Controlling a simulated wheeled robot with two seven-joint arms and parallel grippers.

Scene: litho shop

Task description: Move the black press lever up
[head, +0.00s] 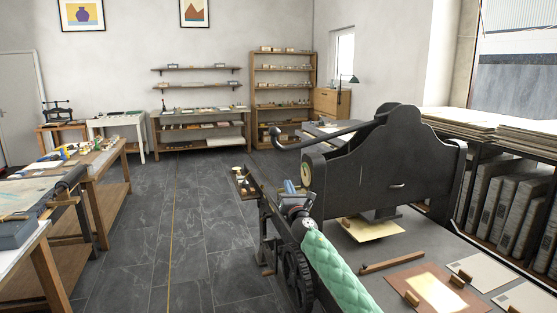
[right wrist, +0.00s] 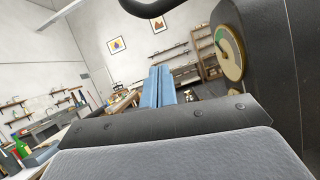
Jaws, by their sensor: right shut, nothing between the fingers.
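The black press lever (head: 325,138) reaches out to the left from the upper part of the dark press (head: 385,165) and ends in a round knob (head: 275,132). It lies roughly level, with a slight bend. My right gripper (head: 289,186) has blue fingers and appears below the lever, a little right of the knob, with a gap between them in the picture. In the right wrist view its fingers (right wrist: 158,86) are shut together and empty. A black curved part of the lever (right wrist: 150,9) shows above them at the top edge. My left gripper is not in view.
A round dial (head: 307,172) sits on the press's left side, close to the right gripper; it also shows in the right wrist view (right wrist: 229,54). The press table (head: 355,262) holds a brown framed sheet (head: 437,290). Open floor (head: 210,230) lies to the left.

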